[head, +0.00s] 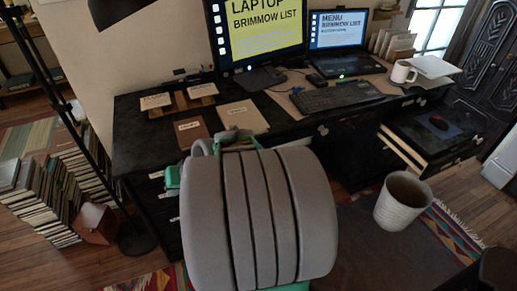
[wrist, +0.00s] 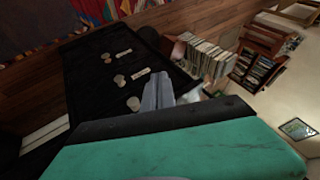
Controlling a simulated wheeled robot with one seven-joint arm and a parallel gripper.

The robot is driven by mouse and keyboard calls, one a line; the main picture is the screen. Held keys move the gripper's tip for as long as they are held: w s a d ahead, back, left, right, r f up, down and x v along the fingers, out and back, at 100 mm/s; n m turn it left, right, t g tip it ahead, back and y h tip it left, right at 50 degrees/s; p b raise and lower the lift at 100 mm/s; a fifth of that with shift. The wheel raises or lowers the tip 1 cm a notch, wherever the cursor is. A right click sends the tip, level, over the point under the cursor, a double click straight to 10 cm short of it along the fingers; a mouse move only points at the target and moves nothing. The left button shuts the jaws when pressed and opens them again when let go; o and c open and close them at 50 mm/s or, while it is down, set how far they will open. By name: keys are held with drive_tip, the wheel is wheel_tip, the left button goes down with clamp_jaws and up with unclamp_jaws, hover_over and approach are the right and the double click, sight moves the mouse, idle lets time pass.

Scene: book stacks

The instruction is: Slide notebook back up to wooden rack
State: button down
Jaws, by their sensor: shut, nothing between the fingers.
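A tan labelled notebook (head: 243,117) lies flat on the black desk in the head view. A smaller brown labelled notebook (head: 192,134) lies to its left, near the front edge. I cannot tell which one the task means. The wooden rack (head: 181,102) sits behind them, holding two pale labelled cards, with a gap between it and both notebooks. My gripper is largely hidden behind my arm in the head view. In the wrist view my gripper (wrist: 158,92) shows grey fingers shut together and empty, in front of the dark desk drawers. No notebook is identifiable there.
A monitor (head: 258,35), laptop (head: 337,40), keyboard (head: 335,96) and white mug (head: 403,72) occupy the desk's back and right. An open drawer (head: 405,152) juts out at right, near a wastebasket (head: 402,202). A lamp pole (head: 85,140) and books (head: 45,205) stand left.

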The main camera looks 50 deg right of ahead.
drive_tip(key=d+f+m+t+h+b, duration=0.2)
drive_tip(key=d+f+m+t+b, duration=0.35)
drive_tip(key=d, duration=0.75)
drive_tip(key=m+t+h+b, duration=0.3)
drive_tip(key=m+h+b, duration=0.2)
drive_tip(key=m+h, duration=0.6)
approach(258, 131)
drive_tip(key=shift+m+y, duration=0.65)
drive_tip(key=shift+y, duration=0.05)
drive_tip(key=w+d, duration=0.1)
drive_tip(key=w, duration=0.1)
drive_tip(key=w+d+r, duration=0.1)
drive_tip(key=w+d, duration=0.1)
drive_tip(key=shift+w+r, duration=0.1)
drive_tip(key=shift+r, duration=0.05)
drive_tip(key=shift+w+d, duration=0.35)
drive_tip(key=shift+w, duration=0.2)
drive_tip(key=shift+w+d+r+p, duration=0.1)
drive_tip(key=shift+w+d+p, duration=0.1)
drive_tip(key=shift+w+p, duration=0.2)
drive_tip(key=x, duration=0.4)
drive_tip(key=shift+w+d+p, duration=0.3)
drive_tip(key=shift+p, duration=0.1)
